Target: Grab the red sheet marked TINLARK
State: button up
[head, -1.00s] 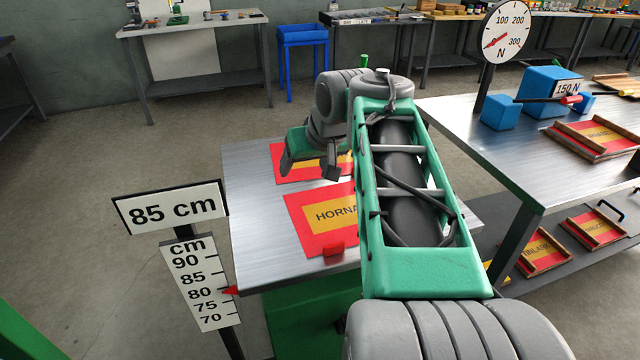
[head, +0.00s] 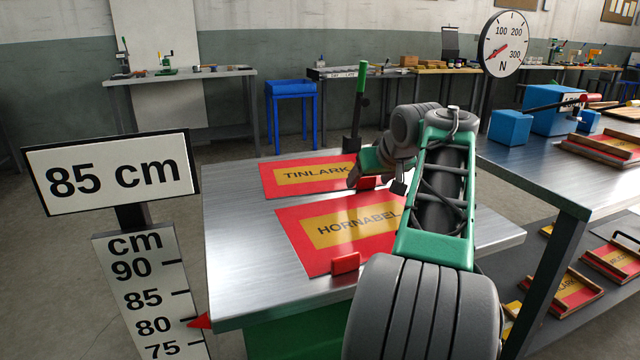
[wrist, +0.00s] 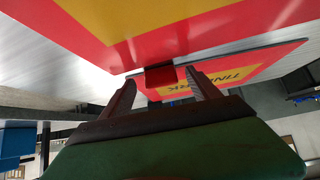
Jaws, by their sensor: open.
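The red TINLARK sheet (head: 275,187), with a yellow panel, lies flat at the back of the metal table. A small red tab (head: 368,182) sits at its near edge. My gripper (head: 375,184) is low over that edge, its fingers either side of the tab. In the wrist view, the open fingers (wrist: 160,80) point at the red tab (wrist: 160,75), with a gap to each side. The TINLARK sheet (wrist: 262,62) lies beyond, its lettering partly covered by a finger. I cannot tell how deep the tab is between the fingers.
A red HORNABEL sheet (head: 312,258) with its own red tab (head: 345,262) lies nearer on the same table (head: 235,255). A green-handled upright lever (head: 361,85) stands behind my gripper. An 85 cm sign (head: 110,172) stands left; another bench (head: 535,175) stands right.

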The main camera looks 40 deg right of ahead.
jog(key=shift+c, duration=0.4)
jog(key=shift+w, duration=0.1)
jog(key=c, duration=1.4)
grip_shut()
jog(key=shift+r, duration=0.15)
